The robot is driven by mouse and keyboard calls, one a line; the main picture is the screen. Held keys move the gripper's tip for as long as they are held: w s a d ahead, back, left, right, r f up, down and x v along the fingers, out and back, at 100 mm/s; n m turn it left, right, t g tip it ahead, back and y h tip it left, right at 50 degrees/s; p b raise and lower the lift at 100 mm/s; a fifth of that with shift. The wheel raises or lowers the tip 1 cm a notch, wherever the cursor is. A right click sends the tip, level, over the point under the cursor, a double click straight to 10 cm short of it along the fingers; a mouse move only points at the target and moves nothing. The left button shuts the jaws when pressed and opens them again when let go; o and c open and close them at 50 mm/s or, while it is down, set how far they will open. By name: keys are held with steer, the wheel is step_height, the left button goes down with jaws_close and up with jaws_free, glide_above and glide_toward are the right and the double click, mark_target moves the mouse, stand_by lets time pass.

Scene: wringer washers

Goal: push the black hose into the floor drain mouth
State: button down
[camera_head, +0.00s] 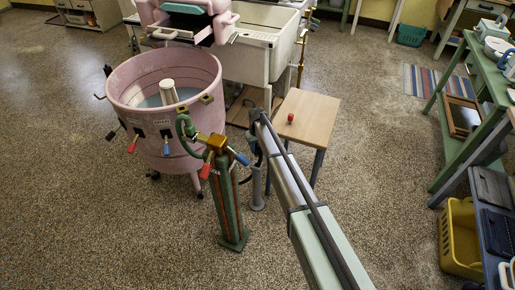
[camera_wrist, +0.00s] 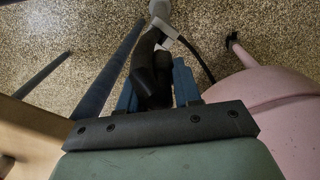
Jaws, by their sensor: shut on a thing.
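My gripper (camera_wrist: 155,92) shows in the wrist view with two blue fingers closed around the thick black hose (camera_wrist: 148,72). The hose runs away from the fingers toward the top of the picture. A light grey end of a pipe (camera_wrist: 160,8) lies at the top edge, beyond the hose; whether they touch I cannot tell. In the head view a short grey upright pipe (camera_head: 257,190), likely the drain mouth, stands on the floor beside the green post, below the end of my arm. The fingers and most of the hose are hidden there.
The pink washer tub (camera_head: 165,110) stands left of my arm. A green post with brass and coloured valves (camera_head: 228,200) is close by the grey pipe. A small wooden table (camera_head: 300,117) with a red knob is to the right. Open floor lies left and right.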

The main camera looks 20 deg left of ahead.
mark_target(257, 155)
steer(key=shift+f, duration=0.2)
steer(key=shift+f, duration=2.9)
steer(key=shift+f, duration=1.75)
stand_by(3.0)
